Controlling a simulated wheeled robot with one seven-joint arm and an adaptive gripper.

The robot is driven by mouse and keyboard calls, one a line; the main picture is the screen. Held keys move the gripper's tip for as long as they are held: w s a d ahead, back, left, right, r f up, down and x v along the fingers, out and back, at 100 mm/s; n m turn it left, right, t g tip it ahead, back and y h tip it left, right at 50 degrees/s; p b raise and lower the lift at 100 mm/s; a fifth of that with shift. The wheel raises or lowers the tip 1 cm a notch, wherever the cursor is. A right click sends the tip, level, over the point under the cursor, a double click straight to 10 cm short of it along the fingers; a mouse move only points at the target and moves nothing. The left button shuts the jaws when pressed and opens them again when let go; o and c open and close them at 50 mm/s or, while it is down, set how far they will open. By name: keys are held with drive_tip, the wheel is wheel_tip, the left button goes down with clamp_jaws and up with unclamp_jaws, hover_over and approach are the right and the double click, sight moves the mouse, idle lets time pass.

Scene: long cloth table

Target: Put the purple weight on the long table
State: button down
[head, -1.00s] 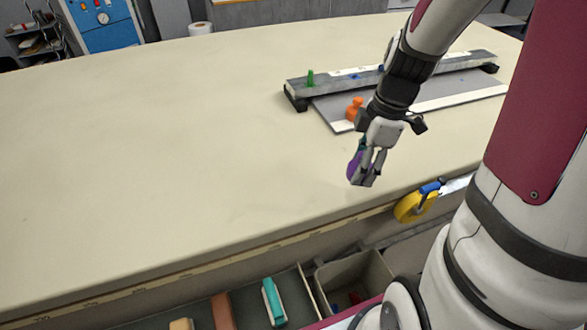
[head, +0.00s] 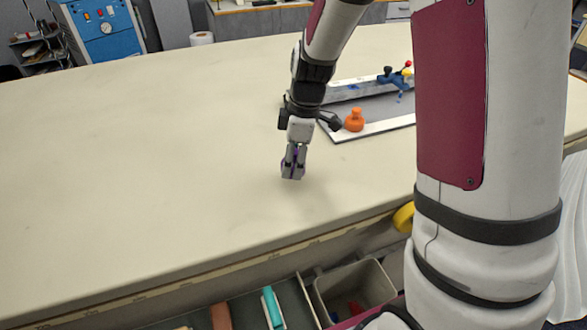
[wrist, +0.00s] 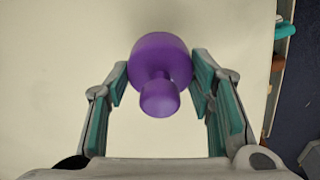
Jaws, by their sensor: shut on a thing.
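The purple weight (wrist: 160,62) is between the fingers of my gripper (wrist: 160,88) in the wrist view, its wide base away from the camera and its knob toward it. The gripper is shut on it. In the head view my gripper (head: 293,172) hangs pointing down over the long table (head: 130,150), and only slivers of purple show between its fingers. A faint shadow lies on the cloth near it. I cannot tell whether the weight touches the table.
An orange weight (head: 354,121) stands on a grey and white board right of my gripper. A blue clamp-like thing with a red ball (head: 395,76) is behind it. Bins (head: 355,285) hang below the front edge. The table's left side is clear.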

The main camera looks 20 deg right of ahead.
sight(295, 161)
drive_tip(key=shift+f, duration=1.6)
drive_tip(key=shift+f, duration=0.15)
drive_tip(key=c, duration=0.8)
unclamp_jaws()
drive_tip(key=shift+o, duration=0.2)
drive_tip(key=r, duration=0.4)
drive_tip(key=d+r, duration=0.1)
drive_tip(key=r, duration=0.6)
drive_tip(key=shift+s+d+r, duration=0.3)
drive_tip(key=shift+r, duration=0.05)
drive_tip(key=shift+s+r, duration=0.15)
drive_tip(key=shift+r, duration=0.2)
drive_tip(key=s+r+m+t, duration=0.1)
drive_tip(key=s+r+m, duration=0.2)
drive_tip(key=s, duration=0.5)
drive_tip(key=s+a+r+m+t+h, duration=0.1)
drive_tip(key=s+r+m, duration=0.2)
drive_tip(key=s+m, duration=0.3)
drive_tip(key=s+r+m+t, duration=0.1)
drive_tip(key=s+r+m, duration=0.2)
drive_tip(key=s, duration=0.7)
drive_tip(key=shift+a+r+m+h, duration=0.15)
drive_tip(key=shift+r+m+h, duration=0.15)
drive_tip(key=shift+m, duration=0.4)
